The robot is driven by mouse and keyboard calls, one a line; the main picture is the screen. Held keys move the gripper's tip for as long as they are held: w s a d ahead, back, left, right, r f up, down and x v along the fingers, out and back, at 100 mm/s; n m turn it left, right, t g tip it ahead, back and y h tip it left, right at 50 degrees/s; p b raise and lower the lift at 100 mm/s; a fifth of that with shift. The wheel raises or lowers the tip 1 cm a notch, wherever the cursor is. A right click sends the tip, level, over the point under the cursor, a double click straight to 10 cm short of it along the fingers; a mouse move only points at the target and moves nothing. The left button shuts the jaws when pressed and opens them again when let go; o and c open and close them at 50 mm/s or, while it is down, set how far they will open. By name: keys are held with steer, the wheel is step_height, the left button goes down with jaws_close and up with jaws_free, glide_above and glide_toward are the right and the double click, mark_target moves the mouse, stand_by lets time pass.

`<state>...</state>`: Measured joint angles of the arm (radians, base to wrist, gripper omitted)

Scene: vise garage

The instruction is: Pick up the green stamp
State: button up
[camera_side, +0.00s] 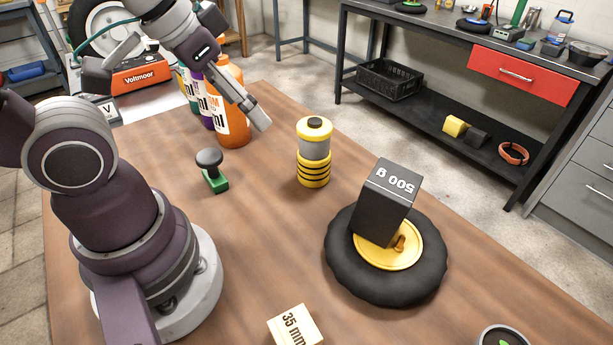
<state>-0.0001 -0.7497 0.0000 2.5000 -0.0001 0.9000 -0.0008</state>
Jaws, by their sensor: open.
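The green stamp (214,181) stands upright on the wooden table, left of the middle of the view. It has a green block base and a dark rounded knob handle on top. My gripper (262,122) is up and to the right of the stamp, in front of the orange bottle, apart from the stamp and holding nothing that I can see. Its fingers are seen from the side, so the gap between them is hard to make out.
An orange bottle (232,120) stands behind my gripper, with other bottles beside it. A yellow-and-black canister (313,165) stands right of the stamp. A black 500 g block (378,205) rests on a wheel (345,262). A 35 mm block (294,326) lies at the front edge.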

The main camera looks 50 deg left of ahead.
step_height(320, 180, down, 2)
steer(key=a+n+g, duration=0.1)
steer(key=a+n, duration=0.2)
steer(key=n, duration=0.2)
steer(key=n+g+y, duration=0.1)
steer(key=n+g, duration=0.4)
steer(key=n, duration=1)
glide_toward(214, 175)
steer(key=shift+s+d+f, duration=0.2)
steer(key=shift+f, duration=0.15)
steer(key=f, duration=0.4)
steer(key=shift+a, duration=0.25)
steer(key=f, duration=0.2)
steer(key=a+f, duration=0.1)
steer(key=f, duration=0.2)
steer(key=shift+w+a+f, duration=0.2)
steer(key=shift+a+f, duration=0.15)
steer(key=shift+a, duration=0.05)
steer(key=c, duration=1.1)
